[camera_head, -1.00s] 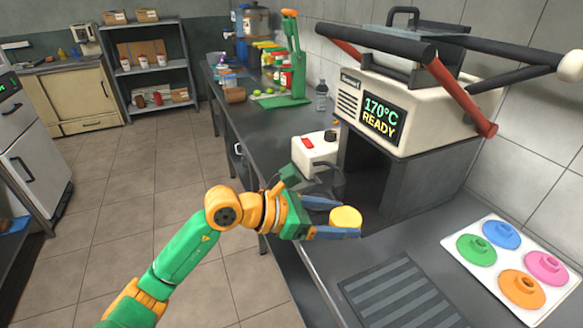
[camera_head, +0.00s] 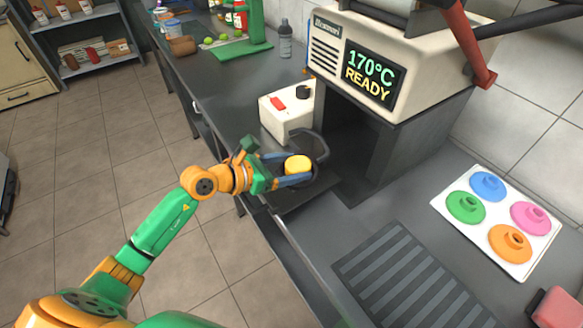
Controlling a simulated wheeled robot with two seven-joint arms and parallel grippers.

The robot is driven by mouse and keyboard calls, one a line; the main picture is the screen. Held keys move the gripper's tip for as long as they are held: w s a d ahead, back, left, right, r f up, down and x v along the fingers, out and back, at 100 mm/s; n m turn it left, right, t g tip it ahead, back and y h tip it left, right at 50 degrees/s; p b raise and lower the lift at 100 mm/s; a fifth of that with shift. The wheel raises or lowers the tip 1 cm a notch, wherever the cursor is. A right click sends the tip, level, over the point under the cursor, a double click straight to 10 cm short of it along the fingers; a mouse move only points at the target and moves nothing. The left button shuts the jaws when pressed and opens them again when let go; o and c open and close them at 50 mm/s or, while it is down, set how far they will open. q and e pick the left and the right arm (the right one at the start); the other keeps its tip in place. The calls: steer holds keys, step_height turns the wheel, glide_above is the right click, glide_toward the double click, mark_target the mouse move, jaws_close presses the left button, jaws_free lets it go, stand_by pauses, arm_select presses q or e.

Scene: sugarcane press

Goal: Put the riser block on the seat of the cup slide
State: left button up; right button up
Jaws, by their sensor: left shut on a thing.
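The riser block, a small yellow round piece (camera_head: 298,165), is between the blue fingers of my left gripper (camera_head: 292,170), which is shut on it. The gripper is over a dark slide plate (camera_head: 306,196) in front of the opening under the press, seemingly the cup slide. A dark curved bar (camera_head: 322,147) arches just behind the block. The seat is mostly hidden by the gripper and block, so I cannot tell whether the block touches it. My right gripper is not in view.
The press with its "170°C READY" display (camera_head: 374,76) stands behind right. A white switch box (camera_head: 287,112) is just behind the gripper. A slotted grate (camera_head: 400,280) and a white tray (camera_head: 447,207) with coloured moulds lie to the right. A pink object (camera_head: 557,308) is at bottom right.

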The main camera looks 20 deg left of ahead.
arm_select(q)
steer(key=shift+w+f, duration=0.1)
steer(key=shift+f, duration=0.25)
steer(key=shift+f, duration=0.1)
steer(key=shift+s+f+b, duration=0.2)
steer(key=shift+f+b, duration=0.15)
steer(key=shift+b, duration=0.1)
steer(key=o, duration=1.3)
steer(key=shift+o, duration=0.8)
steer(key=shift+s+a+f, duration=0.1)
steer(key=shift+r+p, duration=0.6)
steer(key=shift+p, duration=0.05)
steer(key=b+v, duration=0.2)
steer(key=v, duration=0.9)
steer(key=shift+a+r, duration=0.25)
